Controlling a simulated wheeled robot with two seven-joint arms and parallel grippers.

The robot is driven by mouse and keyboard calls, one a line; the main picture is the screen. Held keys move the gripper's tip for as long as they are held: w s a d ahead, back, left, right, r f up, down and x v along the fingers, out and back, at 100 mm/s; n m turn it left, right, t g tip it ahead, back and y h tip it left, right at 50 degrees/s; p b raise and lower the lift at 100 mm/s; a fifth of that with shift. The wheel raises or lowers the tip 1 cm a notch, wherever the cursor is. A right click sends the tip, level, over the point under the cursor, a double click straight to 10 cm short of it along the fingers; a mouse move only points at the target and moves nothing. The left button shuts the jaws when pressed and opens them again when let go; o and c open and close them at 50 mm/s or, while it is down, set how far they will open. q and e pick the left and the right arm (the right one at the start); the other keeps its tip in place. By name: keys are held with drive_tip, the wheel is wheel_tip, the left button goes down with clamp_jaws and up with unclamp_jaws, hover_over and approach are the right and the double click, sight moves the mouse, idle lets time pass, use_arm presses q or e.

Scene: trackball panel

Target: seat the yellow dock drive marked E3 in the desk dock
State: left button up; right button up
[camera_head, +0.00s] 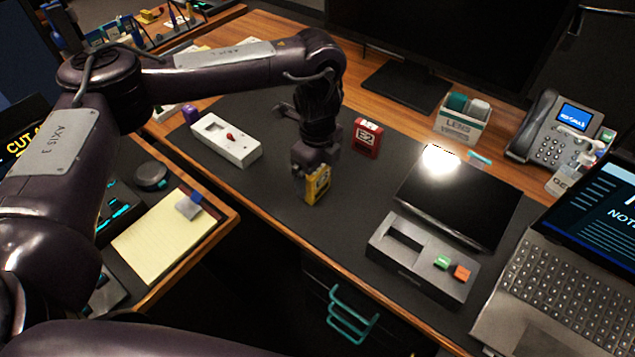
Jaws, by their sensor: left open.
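The yellow dock drive (319,186) stands upright on the dark desk mat, near the mat's front edge. Its face marking is too small to read surely. My left gripper (314,166) is right above it, pointing down, with its open jaws at the drive's upper part; the gripper hides the drive's top. I cannot tell whether the fingers touch it. The grey desk dock (418,269) lies to the right on the mat. It has an empty-looking dark slot (404,235), a green button (442,262) and an orange button (462,272). My right gripper is not in view.
A red drive marked E2 (367,138) stands just behind the yellow one. A white box with a red switch (237,150) lies to the left. A dark flat screen (462,195) lies behind the dock, a laptop (560,290) to its right. The mat between drive and dock is clear.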

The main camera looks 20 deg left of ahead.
use_arm(q)
drive_tip(key=shift+f, duration=0.5)
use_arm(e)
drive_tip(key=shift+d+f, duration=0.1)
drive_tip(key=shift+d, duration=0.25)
use_arm(q)
drive_tip(key=c, duration=1.2)
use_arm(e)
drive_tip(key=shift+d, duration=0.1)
